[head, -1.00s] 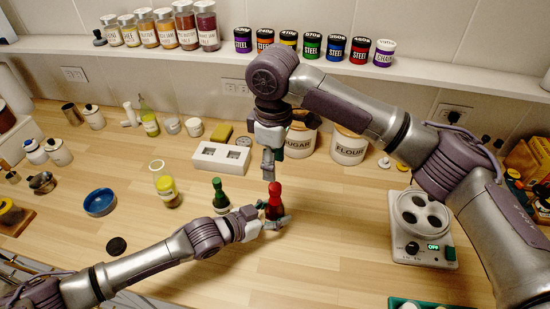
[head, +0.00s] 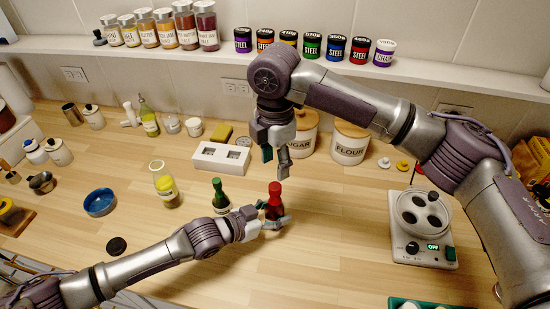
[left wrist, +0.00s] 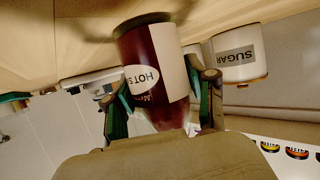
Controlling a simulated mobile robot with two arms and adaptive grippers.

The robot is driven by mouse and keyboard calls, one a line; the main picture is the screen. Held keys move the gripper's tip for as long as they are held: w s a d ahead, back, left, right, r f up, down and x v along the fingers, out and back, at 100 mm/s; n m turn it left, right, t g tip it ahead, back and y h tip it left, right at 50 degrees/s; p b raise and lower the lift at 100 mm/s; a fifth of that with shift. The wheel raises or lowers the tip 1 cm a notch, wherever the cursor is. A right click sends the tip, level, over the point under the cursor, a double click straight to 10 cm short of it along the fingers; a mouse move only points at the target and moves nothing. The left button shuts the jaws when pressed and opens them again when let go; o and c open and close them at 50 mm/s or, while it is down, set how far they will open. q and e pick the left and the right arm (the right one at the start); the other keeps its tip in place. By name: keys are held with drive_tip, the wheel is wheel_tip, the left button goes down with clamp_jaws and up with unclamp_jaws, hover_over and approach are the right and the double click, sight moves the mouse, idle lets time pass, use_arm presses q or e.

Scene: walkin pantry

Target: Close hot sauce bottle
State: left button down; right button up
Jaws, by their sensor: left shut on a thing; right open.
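The hot sauce bottle (head: 275,203) is red and stands upright on the wooden counter near its middle. Its top shows red in the head view. My left gripper (head: 272,223) is shut on the bottle low on its body. In the left wrist view the dark red bottle (left wrist: 158,85), with a "HOT S" label, sits between the two fingers of my left gripper (left wrist: 160,95). My right gripper (head: 275,160) is open, pointing down above the bottle and apart from it, with nothing seen between its fingers.
A green bottle (head: 220,197) stands just left of the held bottle. A yellow-filled bottle (head: 165,187), a white box with square openings (head: 220,173), and sugar and flour canisters (head: 350,150) stand around. The counter to the right of the bottle is clear up to a grey device (head: 424,245).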

sight(275, 186)
wheel_tip(275, 186, down, 8)
drive_tip(key=shift+r, duration=0.2)
drive_tip(key=shift+c, duration=0.2)
clamp_jaws()
drive_tip(key=m, duration=0.6)
drive_tip(key=shift+a+m, duration=0.1)
drive_tip(key=shift+m, duration=0.3)
drive_tip(key=m, duration=0.8)
drive_tip(key=shift+o, duration=0.9)
unclamp_jaws()
